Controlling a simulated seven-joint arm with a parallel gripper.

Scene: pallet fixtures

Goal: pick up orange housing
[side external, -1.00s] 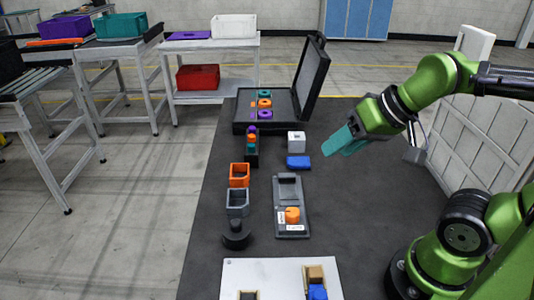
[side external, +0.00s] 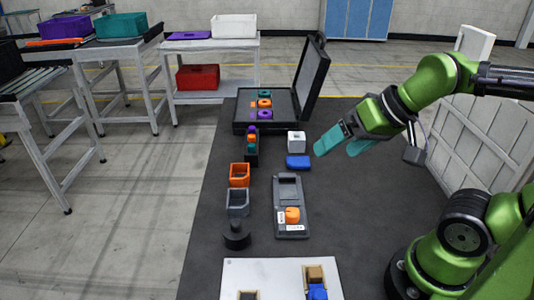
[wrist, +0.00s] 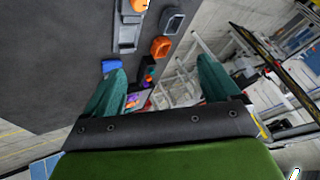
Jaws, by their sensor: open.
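The orange housing (side external: 239,175), an open-topped box, stands on the dark table behind the grey housing (side external: 237,203) in the side external view. In the wrist view the orange housing (wrist: 160,47) shows beyond the fingers, near the grey housing (wrist: 173,21). My gripper (side external: 335,153) is in the air over the right part of the table, well to the right of the orange housing. Its teal fingers are apart and nothing is between them; they also frame the wrist view (wrist: 162,68).
A grey fixture (side external: 289,187) holds an orange round part (side external: 292,215). A blue block (side external: 298,162) and white box (side external: 296,140) lie nearer my gripper. A stack of coloured parts (side external: 252,146) and an open black case (side external: 240,125) stand behind. The table's right side is clear.

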